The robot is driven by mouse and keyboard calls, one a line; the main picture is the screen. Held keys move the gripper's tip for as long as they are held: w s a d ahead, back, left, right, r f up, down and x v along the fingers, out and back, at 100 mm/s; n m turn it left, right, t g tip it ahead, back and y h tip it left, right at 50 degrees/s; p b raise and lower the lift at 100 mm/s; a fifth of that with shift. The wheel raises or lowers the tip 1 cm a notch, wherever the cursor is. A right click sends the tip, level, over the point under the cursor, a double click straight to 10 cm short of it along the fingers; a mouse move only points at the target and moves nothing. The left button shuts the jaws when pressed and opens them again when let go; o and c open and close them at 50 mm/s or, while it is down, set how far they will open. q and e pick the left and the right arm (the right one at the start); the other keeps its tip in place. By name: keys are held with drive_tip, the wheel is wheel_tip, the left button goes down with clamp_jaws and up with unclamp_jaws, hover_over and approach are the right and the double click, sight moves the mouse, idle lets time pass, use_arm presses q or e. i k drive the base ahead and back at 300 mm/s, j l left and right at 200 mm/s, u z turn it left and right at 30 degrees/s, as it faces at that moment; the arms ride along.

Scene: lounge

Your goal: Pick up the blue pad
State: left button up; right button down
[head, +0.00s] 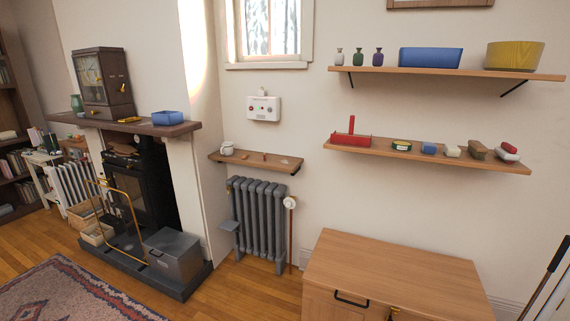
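A small blue block-like item (429,148), which looks like the blue pad, sits on the lower right wall shelf (380,150). It is between a dark green round tin (401,146) and a small cream block (452,151). It is too small to make out its surface. Neither of my grippers shows in the head view.
The same shelf holds a red holder (350,137), a brown-green item (478,150) and a red-and-white item (508,152). The upper shelf (440,72) has a blue box (430,58) and a yellow bowl (514,55). A wooden cabinet (395,270) stands below.

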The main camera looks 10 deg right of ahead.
sight(429, 148)
drive_tip(key=z, duration=1.4)
